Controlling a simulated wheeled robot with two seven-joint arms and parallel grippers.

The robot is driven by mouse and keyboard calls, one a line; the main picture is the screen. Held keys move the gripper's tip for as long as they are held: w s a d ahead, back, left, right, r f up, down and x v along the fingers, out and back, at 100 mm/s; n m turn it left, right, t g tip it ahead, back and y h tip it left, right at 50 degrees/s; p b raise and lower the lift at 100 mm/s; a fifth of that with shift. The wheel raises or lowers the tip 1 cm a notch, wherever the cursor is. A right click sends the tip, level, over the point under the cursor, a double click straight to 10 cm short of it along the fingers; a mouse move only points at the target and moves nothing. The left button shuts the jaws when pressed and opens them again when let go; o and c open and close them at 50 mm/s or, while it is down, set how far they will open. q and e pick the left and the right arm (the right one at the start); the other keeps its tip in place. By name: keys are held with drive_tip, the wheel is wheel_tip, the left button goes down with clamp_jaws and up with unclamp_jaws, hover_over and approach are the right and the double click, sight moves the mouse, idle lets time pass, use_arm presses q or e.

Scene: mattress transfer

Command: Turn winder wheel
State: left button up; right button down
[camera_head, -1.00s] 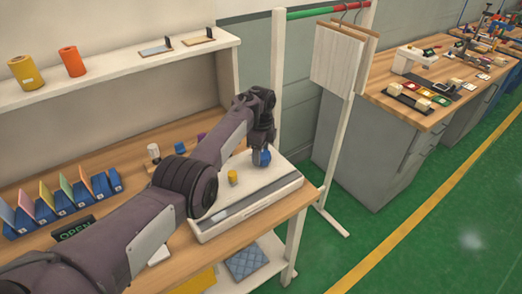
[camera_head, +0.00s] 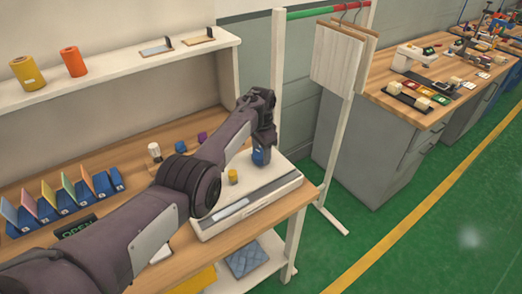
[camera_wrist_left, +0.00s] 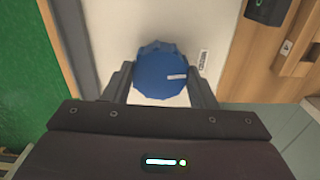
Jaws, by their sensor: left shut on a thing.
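The winder wheel (camera_wrist_left: 160,68) is a blue faceted knob with a white mark, on a white machine (camera_head: 250,207) on the wooden table. It also shows in the head view (camera_head: 261,157), below my gripper. My left gripper (camera_head: 262,150) points down over the wheel. In the left wrist view its two fingers (camera_wrist_left: 160,88) stand on either side of the wheel, shut on it. The white mark sits at the right of the wheel's middle. My right gripper is not in view.
A yellow cylinder (camera_head: 233,176) stands on the machine, left of the wheel. Blue holders with coloured cards (camera_head: 65,200) line the table's left. A white rack with hanging boards (camera_head: 338,62) stands at the right. Spools (camera_head: 73,61) sit on the shelf above.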

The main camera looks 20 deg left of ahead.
use_arm(q)
drive_tip(key=n, duration=0.3)
drive_tip(key=shift+r+n, duration=0.1)
drive_tip(key=shift+n, duration=0.3)
drive_tip(key=n, duration=0.3)
drive_tip(key=shift+w+n, duration=0.1)
drive_tip(key=shift+n, duration=0.2)
drive_tip(key=n, duration=0.3)
drive_tip(key=shift+n+b, duration=0.3)
drive_tip(key=shift+b, duration=0.05)
drive_tip(key=n, duration=0.3)
drive_tip(key=shift+n+b, duration=0.3)
drive_tip(key=shift+b, duration=0.05)
drive_tip(key=n+b, duration=0.1)
drive_tip(key=n, duration=0.2)
drive_tip(key=shift+n, duration=0.3)
drive_tip(key=n+b, duration=0.1)
drive_tip(key=n, duration=0.2)
drive_tip(key=shift+n, duration=0.4)
drive_tip(key=n+b, duration=0.2)
drive_tip(key=n, duration=0.2)
drive_tip(key=shift+n+b, duration=0.6)
drive_tip(key=shift+n, duration=1)
